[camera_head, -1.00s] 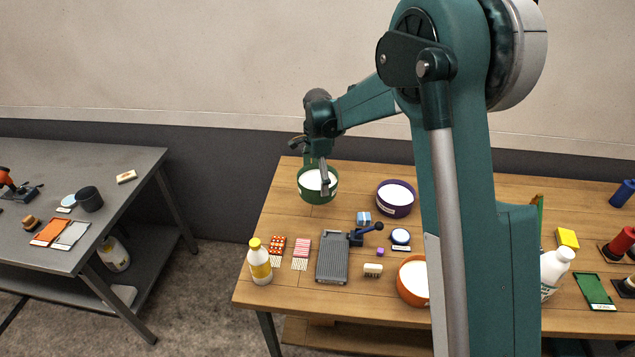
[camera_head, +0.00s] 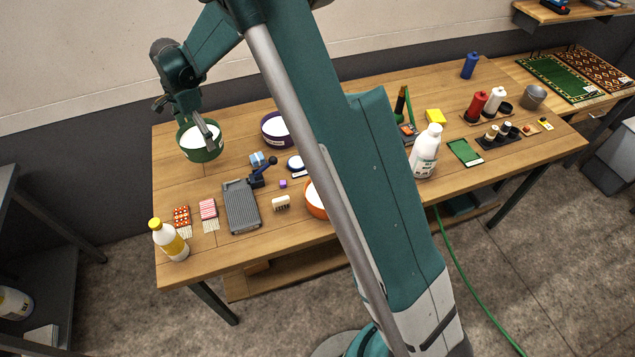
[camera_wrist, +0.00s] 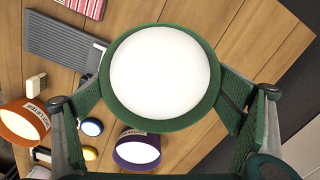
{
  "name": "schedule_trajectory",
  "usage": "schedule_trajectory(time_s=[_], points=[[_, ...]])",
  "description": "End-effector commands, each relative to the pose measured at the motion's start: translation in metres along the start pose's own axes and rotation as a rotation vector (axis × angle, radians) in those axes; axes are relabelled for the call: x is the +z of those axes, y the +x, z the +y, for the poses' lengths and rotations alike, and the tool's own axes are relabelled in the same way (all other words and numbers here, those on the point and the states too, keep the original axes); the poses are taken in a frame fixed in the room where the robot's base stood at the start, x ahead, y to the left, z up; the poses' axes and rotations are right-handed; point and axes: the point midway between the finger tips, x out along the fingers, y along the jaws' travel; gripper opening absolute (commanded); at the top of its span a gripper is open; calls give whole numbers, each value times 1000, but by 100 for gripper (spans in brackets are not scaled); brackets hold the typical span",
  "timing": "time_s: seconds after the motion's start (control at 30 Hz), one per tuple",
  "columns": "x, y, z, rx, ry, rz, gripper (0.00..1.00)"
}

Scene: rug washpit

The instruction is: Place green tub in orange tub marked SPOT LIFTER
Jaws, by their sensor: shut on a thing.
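The green tub (camera_head: 203,155), with a white top, is near the back left of the wooden table. It fills the middle of the wrist view (camera_wrist: 112,104). My gripper (camera_wrist: 162,92) is shut on it, with a finger on each side of its wall. The tub is upright and looks raised; the gap to the table is hard to judge. The orange tub (camera_head: 316,205) stands near the table's front, partly hidden behind my arm.
A purple tub (camera_head: 272,139) stands right of the green tub. A grey washboard-like tray (camera_head: 241,208), a blue-handled tool (camera_head: 257,180) and a pale brush (camera_head: 281,203) lie left of the orange tub. A yellow-capped bottle (camera_head: 171,240) stands at the front left corner. A white bottle (camera_head: 425,155) stands right of my arm.

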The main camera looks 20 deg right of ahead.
Motion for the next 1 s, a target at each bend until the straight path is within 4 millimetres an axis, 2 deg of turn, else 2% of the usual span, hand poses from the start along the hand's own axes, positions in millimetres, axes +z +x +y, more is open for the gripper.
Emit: schedule_trajectory(time_s=[0.17,0.37,0.7,1.0], points=[[-18,-9,18,0,3,0,63],[-49,-22,50,0,7,0,63],[-103,-44,124,0,14,0,63],[-142,-60,195,0,20,0,63]])
